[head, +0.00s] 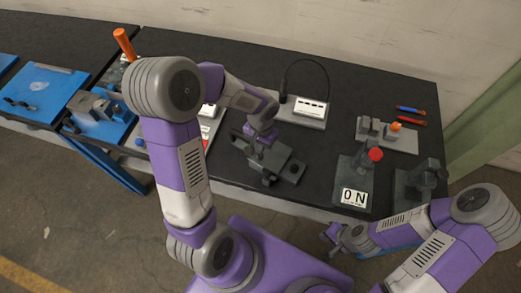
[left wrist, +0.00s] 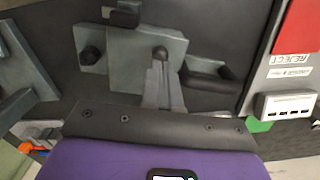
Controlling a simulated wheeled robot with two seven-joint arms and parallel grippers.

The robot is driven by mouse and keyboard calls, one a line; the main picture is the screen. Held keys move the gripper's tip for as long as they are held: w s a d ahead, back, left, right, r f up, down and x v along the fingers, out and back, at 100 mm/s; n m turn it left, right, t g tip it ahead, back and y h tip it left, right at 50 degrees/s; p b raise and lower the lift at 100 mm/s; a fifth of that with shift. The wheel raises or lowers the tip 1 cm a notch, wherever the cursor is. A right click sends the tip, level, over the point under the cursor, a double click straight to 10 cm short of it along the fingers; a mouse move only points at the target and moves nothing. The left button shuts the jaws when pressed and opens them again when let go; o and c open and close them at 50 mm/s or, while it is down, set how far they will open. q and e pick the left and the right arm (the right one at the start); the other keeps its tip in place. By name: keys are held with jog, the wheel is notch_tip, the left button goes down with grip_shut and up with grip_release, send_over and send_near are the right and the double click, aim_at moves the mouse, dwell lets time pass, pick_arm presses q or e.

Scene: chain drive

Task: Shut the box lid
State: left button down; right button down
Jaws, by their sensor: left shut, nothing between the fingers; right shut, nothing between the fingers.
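My left gripper (head: 257,150) is shut and empty, with its tips over a grey metal fixture (head: 285,170) near the table's front edge. In the left wrist view the closed fingers (left wrist: 161,58) overlap the fixture's plate (left wrist: 125,65); I cannot tell whether they touch it. A dark bolt-like knob (left wrist: 91,55) and a dark bar (left wrist: 207,75) show on either side. I cannot make out a clear box lid; the fixture is partly hidden by my gripper. My right gripper (head: 333,235) is shut and empty, in front of the table's edge.
A grey stand with a red knob (head: 376,154) and an ON plate (head: 354,197) stands right of the fixture. A grey block with a cable (head: 308,112) lies behind. A REJECT tray (left wrist: 290,73) is nearby.

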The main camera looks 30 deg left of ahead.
pick_arm(q)
jog(key=shift+f, duration=1.25)
